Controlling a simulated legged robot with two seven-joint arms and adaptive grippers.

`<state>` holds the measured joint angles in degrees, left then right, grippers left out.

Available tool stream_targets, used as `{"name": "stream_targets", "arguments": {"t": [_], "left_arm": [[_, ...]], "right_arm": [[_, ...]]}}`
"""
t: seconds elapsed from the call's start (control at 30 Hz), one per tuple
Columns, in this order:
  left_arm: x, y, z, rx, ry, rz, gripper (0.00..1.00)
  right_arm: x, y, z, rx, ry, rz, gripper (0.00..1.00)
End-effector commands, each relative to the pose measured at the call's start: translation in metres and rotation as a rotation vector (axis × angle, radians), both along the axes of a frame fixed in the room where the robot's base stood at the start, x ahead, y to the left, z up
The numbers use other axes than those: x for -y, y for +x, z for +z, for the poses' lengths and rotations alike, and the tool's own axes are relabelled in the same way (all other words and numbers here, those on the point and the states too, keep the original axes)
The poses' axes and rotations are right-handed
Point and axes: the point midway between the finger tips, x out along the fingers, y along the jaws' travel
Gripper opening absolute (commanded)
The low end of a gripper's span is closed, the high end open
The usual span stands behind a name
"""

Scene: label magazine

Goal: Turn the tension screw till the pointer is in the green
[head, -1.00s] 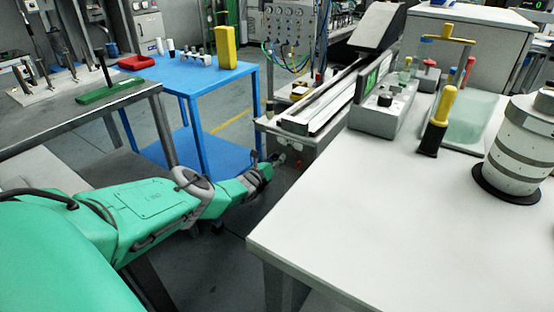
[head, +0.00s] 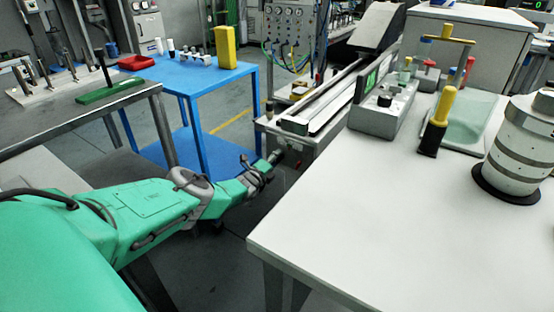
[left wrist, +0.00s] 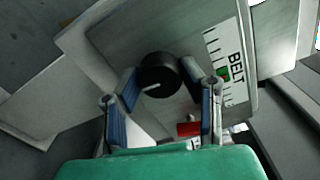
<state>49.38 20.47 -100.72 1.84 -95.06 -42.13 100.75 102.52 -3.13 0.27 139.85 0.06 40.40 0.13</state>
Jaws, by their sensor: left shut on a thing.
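The tension screw shows in the left wrist view as a round black knob (left wrist: 160,78) with a white line on its face. My left gripper (left wrist: 162,74) is shut on it, one finger on each side. In the head view my left gripper (head: 272,160) is at the front end of the belt machine (head: 305,150); the knob is too small to make out there. A white scale plate (left wrist: 232,62) marked BELT is to the right of the knob, with a green patch (left wrist: 223,73). I cannot tell where the pointer is. My right gripper is not in view.
A red piece (left wrist: 188,129) shows beside the right finger. In the head view, a white table (head: 400,220) with a grey control box (head: 375,120) stands to the right of the arm. A blue table (head: 190,75) stands behind it on the left.

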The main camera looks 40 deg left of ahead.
Motion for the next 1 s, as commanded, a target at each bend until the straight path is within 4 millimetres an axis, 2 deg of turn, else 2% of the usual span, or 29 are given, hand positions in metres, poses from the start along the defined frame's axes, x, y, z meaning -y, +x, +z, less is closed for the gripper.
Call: {"name": "stream_targets", "arguments": {"t": [0.03, 0.33, 0.8, 0.83, 0.87, 1.0], "left_arm": [[0.002, -0.0028, -0.0073, -0.012, -0.023, -0.002, 0.06], [0.0021, -0.0028, -0.0073, -0.002, -0.108, -0.001, 0.06], [0.0022, -0.0028, -0.0073, -0.001, -0.118, -0.002, 0.06], [0.0022, -0.0028, -0.0073, -0.001, -0.118, -0.002, 0.42], [0.0022, -0.0027, -0.0071, 0.0, -0.118, -0.002, 0.52], [0.0013, -0.002, -0.0047, 0.005, -0.117, -0.001, 0.55]], "right_arm": [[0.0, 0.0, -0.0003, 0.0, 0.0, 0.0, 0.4], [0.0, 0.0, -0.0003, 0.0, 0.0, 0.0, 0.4], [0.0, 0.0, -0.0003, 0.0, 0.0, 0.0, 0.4], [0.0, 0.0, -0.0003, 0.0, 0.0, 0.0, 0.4], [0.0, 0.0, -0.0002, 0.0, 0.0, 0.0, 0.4], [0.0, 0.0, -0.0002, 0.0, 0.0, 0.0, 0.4]]}}
